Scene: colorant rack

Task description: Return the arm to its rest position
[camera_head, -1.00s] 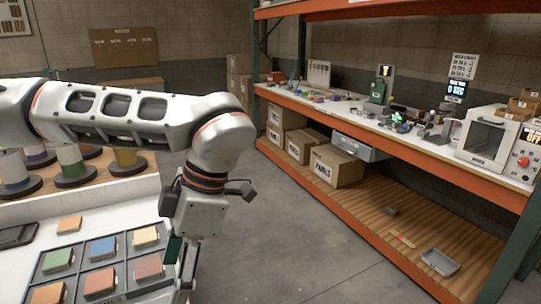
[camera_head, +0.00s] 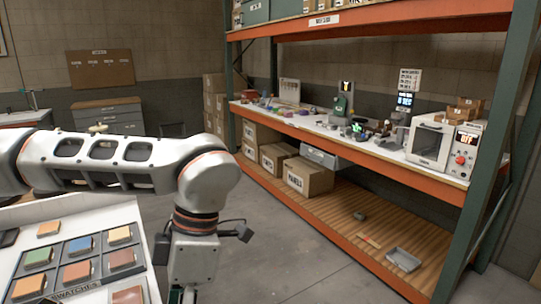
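My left arm (camera_head: 105,160) comes in from the left and bends down at the wrist. My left gripper (camera_head: 185,297) hangs at the bottom edge, just right of the swatch tray. Only its top shows; its fingertips are cut off by the frame, and I cannot tell whether it is open or holds anything. A bit of green shows beside it. My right gripper and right arm are not in view.
The grey swatch tray (camera_head: 70,290) with several coloured squares lies on the white surface at lower left. The orange-edged shelf unit (camera_head: 340,154) stands at the right, with cardboard boxes (camera_head: 308,177) below. Bare floor (camera_head: 300,260) lies between.

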